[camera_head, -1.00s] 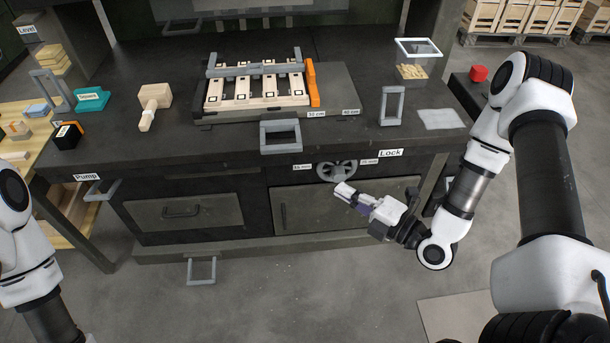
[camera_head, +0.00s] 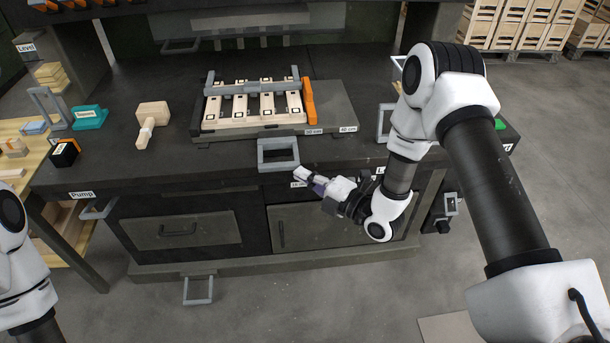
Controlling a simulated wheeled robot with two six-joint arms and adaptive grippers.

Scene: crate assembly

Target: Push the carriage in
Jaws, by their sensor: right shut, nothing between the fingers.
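The carriage appears to be the grey plate (camera_head: 335,104) on the bench, which bears a jig with pale wooden slats (camera_head: 267,103), grey crossbars and an orange bar (camera_head: 309,101). A grey loop handle (camera_head: 278,154) stands in front of it at the bench's front edge; whether it joins the carriage is unclear. My right gripper (camera_head: 299,173) is shut and empty, just below and right of this handle, with a small gap in the picture. My left arm shows at the left edge, but its gripper is out of view.
A wooden mallet (camera_head: 150,120), a teal block (camera_head: 88,117) and a black-orange box (camera_head: 66,152) lie left on the bench (camera_head: 200,165). Another grey handle (camera_head: 384,122) is partly behind my right arm. A green piece (camera_head: 500,124) shows at right. Drawers lie below.

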